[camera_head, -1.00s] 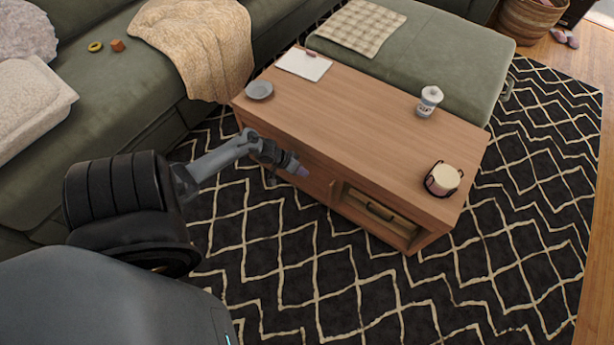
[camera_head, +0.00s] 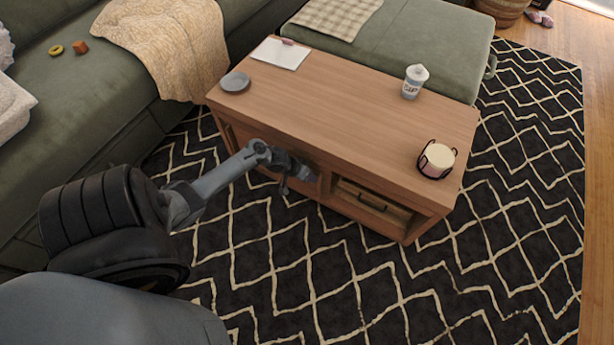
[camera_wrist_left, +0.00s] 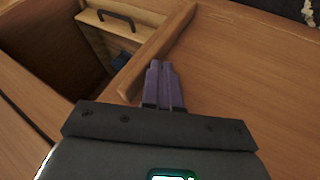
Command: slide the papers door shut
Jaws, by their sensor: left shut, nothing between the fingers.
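The papers door, a wooden panel (camera_head: 309,183), is in the front of the wooden coffee table (camera_head: 330,100). To its right a compartment is open and shows a drawer or tray front with a dark handle (camera_head: 362,198). My left gripper (camera_head: 300,172) is at the table front, by the door. In the left wrist view its purple fingers (camera_wrist_left: 164,82) are together and empty, close beside a raised wooden strip (camera_wrist_left: 158,52) along the door's edge. I cannot tell whether they touch it. The open compartment (camera_wrist_left: 50,50) lies left of the strip there. My right gripper is not in view.
On the tabletop are a grey dish (camera_head: 235,82), a paper (camera_head: 281,53), a white lidded cup (camera_head: 414,80) and a candle in a dark holder (camera_head: 437,160). A green sofa (camera_head: 90,110) and ottoman (camera_head: 420,45) stand behind. The patterned rug (camera_head: 330,270) in front is clear.

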